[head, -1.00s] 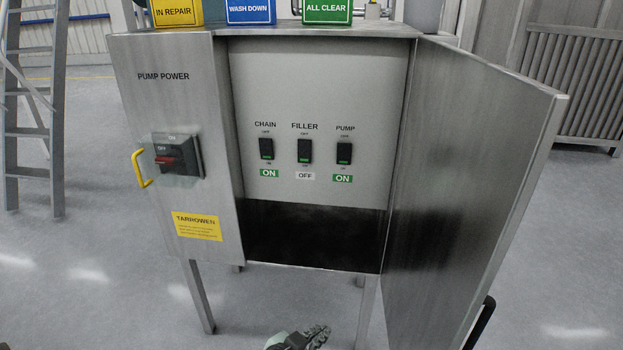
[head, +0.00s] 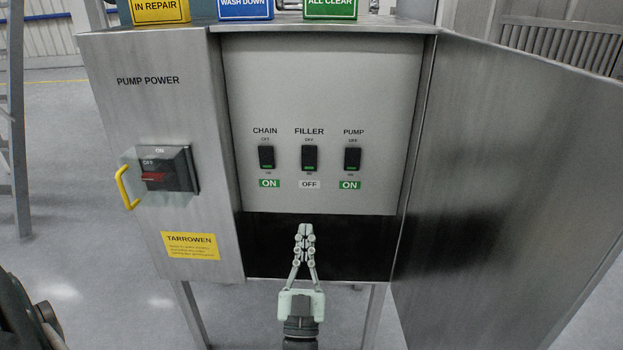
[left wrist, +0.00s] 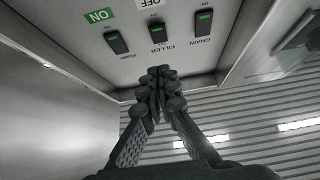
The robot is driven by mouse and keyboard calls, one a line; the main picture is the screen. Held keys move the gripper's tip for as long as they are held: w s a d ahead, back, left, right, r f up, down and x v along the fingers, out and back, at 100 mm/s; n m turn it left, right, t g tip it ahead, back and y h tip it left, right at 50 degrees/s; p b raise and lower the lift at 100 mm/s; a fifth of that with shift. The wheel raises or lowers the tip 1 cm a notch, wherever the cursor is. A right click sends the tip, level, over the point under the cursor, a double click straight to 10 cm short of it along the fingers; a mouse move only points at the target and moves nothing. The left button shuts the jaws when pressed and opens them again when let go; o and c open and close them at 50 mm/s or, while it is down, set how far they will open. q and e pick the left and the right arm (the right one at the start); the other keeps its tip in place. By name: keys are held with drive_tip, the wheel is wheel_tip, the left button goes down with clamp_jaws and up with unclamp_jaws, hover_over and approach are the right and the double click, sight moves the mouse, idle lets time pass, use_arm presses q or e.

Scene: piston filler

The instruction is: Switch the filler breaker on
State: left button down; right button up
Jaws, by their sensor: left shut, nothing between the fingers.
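The filler breaker (head: 309,158) is a black rocker switch in the middle of three on the grey panel inside the open cabinet. The label below it reads OFF (head: 309,184). My left gripper (head: 305,230) is shut and empty, its fingertips pointing up, below the filler breaker in the head view. In the left wrist view, which shows the panel upside down, the fingertips (left wrist: 158,76) appear close to the FILLER lettering, with the filler breaker (left wrist: 158,34) beyond them. I cannot tell whether they touch the panel. My right gripper is not in view.
The chain breaker (head: 266,158) and pump breaker (head: 352,160) flank the filler one, both labelled ON. The open cabinet door (head: 510,170) stands to the right. The pump power switch (head: 160,172) and its yellow handle (head: 124,187) project at the left.

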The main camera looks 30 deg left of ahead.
sight(309, 164)
use_arm(q)
drive_tip(key=shift+s+r+y, duration=0.1)
drive_tip(key=shift+y, duration=0.2)
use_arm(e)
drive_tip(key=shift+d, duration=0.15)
use_arm(q)
drive_tip(key=shift+a, duration=0.1)
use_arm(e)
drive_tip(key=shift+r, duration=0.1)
use_arm(q)
drive_tip(key=x, duration=0.4)
drive_tip(key=f+p+x, duration=0.1)
drive_tip(key=x, duration=0.3)
drive_tip(key=w+x, duration=0.1)
drive_tip(key=x, duration=0.3)
drive_tip(key=shift+w+a+f+p, duration=0.1)
drive_tip(key=shift+a+f+p, duration=0.1)
drive_tip(key=shift+f+p, duration=0.15)
drive_tip(key=shift+w+a+f, duration=0.1)
drive_tip(key=shift+w+a, duration=0.25)
drive_tip(key=shift+w, duration=0.15)
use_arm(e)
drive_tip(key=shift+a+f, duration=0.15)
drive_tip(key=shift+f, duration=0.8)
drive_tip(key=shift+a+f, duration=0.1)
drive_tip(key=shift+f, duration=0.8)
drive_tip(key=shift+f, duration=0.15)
